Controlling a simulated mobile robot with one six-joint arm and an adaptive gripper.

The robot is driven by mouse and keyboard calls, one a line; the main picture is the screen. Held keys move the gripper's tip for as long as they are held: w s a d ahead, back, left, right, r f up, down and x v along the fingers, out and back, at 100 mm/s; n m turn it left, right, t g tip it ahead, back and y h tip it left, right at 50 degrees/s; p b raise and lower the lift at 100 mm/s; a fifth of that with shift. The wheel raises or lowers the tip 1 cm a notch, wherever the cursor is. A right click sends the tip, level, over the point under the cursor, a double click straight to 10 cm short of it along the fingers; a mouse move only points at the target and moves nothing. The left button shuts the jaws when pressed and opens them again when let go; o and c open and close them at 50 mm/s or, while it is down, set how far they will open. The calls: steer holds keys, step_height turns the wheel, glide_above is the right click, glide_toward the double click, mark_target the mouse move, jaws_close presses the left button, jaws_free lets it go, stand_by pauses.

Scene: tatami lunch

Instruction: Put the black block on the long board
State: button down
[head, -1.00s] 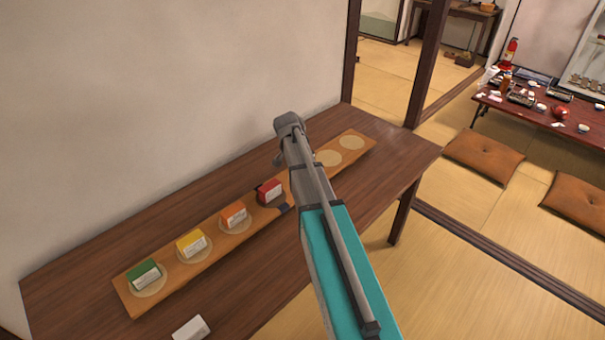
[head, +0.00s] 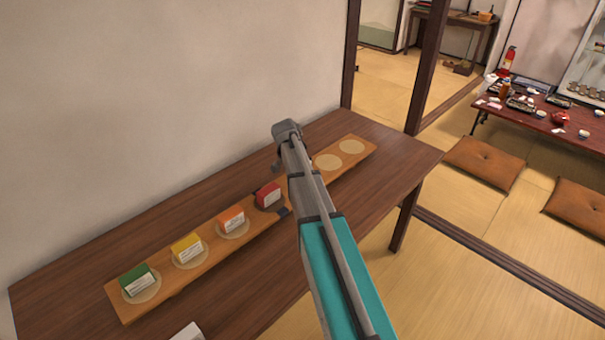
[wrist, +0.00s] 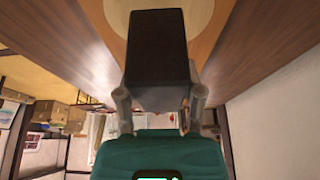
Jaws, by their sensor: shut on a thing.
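The black block (wrist: 158,60) fills the upper middle of the wrist view, between the two fingers of my gripper (wrist: 160,96), which is shut on it. The long board (head: 188,278) lies on the dark wooden table in the head view. It has pale round spots, and two bare ones (head: 329,162) show at its far right. A board with a pale round spot (wrist: 202,22) also shows beyond the block in the wrist view. I cannot tell whether block and board touch.
A green block (head: 137,279), yellow block (head: 187,247), orange block (head: 231,219) and red block (head: 268,195) stand on the board. A dark patch (head: 284,212) lies beside the red one. A white block (head: 188,332) is at the bottom edge. A wall borders the table.

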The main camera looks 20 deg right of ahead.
steer(key=shift+w+f+b, duration=0.15)
steer(key=shift+f+b, duration=1.3)
steer(key=shift+f, duration=0.3)
steer(key=shift+f, duration=0.1)
steer(key=shift+c, duration=1.1)
jaws_free()
steer(key=p+v, duration=0.3)
steer(key=v, duration=0.1)
steer(key=shift+d+p, duration=0.15)
steer(key=shift+p, duration=0.2)
steer(key=p+v, duration=0.7)
steer(key=v, duration=0.1)
